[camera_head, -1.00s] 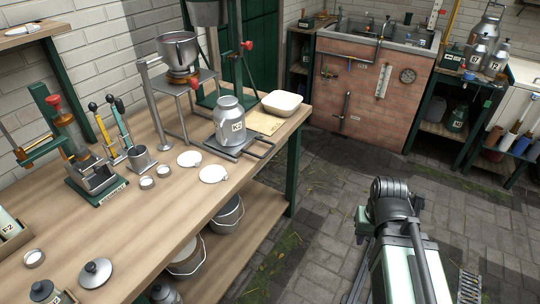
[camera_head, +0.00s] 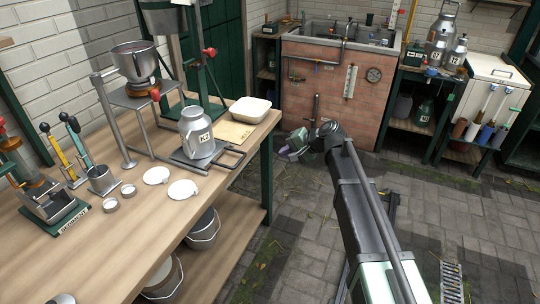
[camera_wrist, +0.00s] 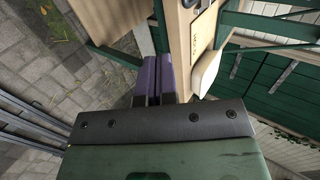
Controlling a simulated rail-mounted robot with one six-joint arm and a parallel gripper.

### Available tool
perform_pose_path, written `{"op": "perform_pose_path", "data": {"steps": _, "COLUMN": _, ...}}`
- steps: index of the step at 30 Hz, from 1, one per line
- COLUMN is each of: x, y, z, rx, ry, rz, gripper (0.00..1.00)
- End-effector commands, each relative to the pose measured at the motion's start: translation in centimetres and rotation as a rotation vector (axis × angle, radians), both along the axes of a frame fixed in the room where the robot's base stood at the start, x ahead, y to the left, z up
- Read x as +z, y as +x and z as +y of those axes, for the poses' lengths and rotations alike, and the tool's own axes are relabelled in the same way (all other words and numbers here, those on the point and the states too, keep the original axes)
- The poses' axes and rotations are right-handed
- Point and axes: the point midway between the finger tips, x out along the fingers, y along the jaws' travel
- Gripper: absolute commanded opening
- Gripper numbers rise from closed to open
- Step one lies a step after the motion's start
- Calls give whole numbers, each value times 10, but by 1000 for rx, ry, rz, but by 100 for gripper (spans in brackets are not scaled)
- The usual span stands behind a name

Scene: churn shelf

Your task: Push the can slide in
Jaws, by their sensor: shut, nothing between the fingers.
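A grey metal can (camera_head: 196,140) marked K2 stands upright on the can slide (camera_head: 226,162), a dark flat metal frame on the bench. The slide's bar-like end reaches right, close to the bench's edge. My gripper (camera_head: 292,150) is to the right of the slide, out past the bench edge over the paved floor, apart from both. In the wrist view its purple fingers (camera_wrist: 158,80) are together with nothing between them. A small dark metal part at the top of the wrist view is too cropped to name surely.
A white bowl (camera_head: 249,110) and a tan board (camera_head: 234,132) lie behind the slide. A burner stand with a pot (camera_head: 140,62) is to its left. White discs (camera_head: 183,189) lie in front. A brick sink unit (camera_head: 335,90) stands beyond; the floor between is open.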

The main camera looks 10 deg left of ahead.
Motion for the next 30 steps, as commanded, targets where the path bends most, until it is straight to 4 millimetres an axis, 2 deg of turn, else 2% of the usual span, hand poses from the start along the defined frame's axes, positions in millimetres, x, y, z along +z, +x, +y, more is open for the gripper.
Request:
{"op": "perform_pose_path", "data": {"steps": 4, "x": -6, "y": -1, "z": 4, "rx": 3, "ry": -3, "rz": 0, "gripper": 0}}
{"op": "perform_pose_path", "data": {"steps": 8, "x": -20, "y": 2, "z": 17, "rx": 3, "ry": -4, "rz": 0, "gripper": 0}}
{"op": "perform_pose_path", "data": {"steps": 19, "x": -70, "y": 13, "z": 80, "rx": 5, "ry": -6, "rz": -1, "gripper": 0}}
{"op": "perform_pose_path", "data": {"steps": 21, "x": -57, "y": 16, "z": 92, "rx": 5, "ry": -6, "rz": 0, "gripper": 0}}
{"op": "perform_pose_path", "data": {"steps": 24, "x": -55, "y": 18, "z": 106, "rx": 5, "ry": -5, "rz": -1, "gripper": 0}}
{"op": "perform_pose_path", "data": {"steps": 30, "x": -53, "y": 19, "z": 116, "rx": 3, "ry": -5, "rz": -1, "gripper": 0}}
